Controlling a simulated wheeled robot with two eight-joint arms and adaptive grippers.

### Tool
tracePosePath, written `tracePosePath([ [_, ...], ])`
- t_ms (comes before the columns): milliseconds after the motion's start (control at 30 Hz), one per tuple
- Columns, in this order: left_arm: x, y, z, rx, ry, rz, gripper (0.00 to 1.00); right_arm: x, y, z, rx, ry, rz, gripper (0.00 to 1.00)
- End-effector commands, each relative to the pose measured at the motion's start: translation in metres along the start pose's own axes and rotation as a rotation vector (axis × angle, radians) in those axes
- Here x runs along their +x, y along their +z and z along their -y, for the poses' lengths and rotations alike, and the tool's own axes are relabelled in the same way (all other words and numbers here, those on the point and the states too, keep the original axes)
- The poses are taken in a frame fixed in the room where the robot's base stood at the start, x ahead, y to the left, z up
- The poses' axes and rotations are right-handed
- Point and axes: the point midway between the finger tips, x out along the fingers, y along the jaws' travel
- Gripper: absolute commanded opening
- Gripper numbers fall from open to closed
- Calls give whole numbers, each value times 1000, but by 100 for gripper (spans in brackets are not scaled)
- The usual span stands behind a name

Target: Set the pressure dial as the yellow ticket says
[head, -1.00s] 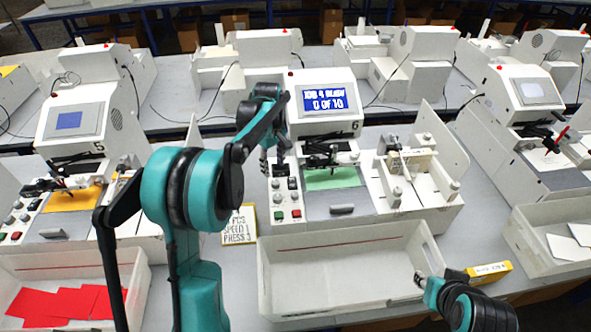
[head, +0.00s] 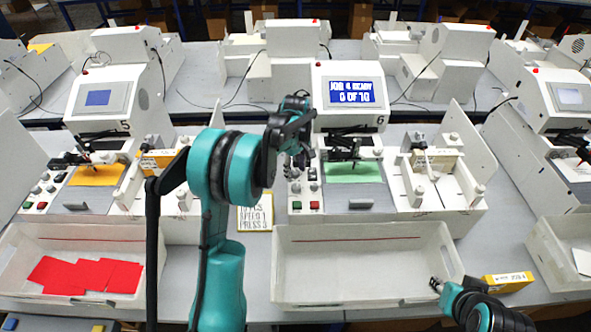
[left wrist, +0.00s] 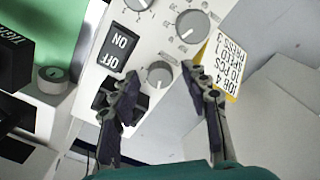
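The yellow-edged ticket (head: 254,218) lies on the table left of machine 6's tray. In the left wrist view the ticket (left wrist: 228,72) reads upside down: job 4, 10 pcs, speed 1, press 3. My left gripper (head: 300,166) is over machine 6's control panel (head: 305,200). In the left wrist view its fingers (left wrist: 163,105) are apart and empty, with a small grey knob (left wrist: 160,75) just beyond the gap. A larger grey dial (left wrist: 190,27) with a marked scale sits farther up. I cannot read which is the pressure dial. My right gripper (head: 437,285) is by the tray's right end; its fingers are too small to judge.
An on/off rocker switch (left wrist: 118,52) is beside the small knob. Machine 6's screen (head: 352,92) reads job 4 ready, 0 of 10. Green sheet (head: 352,172) lies on its bed. A white tray (head: 365,292) stands empty in front; a yellow box (head: 508,282) lies right of it.

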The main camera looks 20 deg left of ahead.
Motion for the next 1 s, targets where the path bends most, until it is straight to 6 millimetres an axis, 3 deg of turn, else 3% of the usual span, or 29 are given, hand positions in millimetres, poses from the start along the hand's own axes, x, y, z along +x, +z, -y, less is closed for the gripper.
tracePosePath([
  [33,0,0,0,0,0,0,33,0,0,0,0,0,0,32],
  [167,0,0,0,0,0,0,0,0,0,0,0,0,0,32],
  [567,0,0,0,46,0,0,0,0,0,0,0,0,0,32],
  [1000,0,0,0,362,0,0,0,3,2,0,0,0,0,32],
])
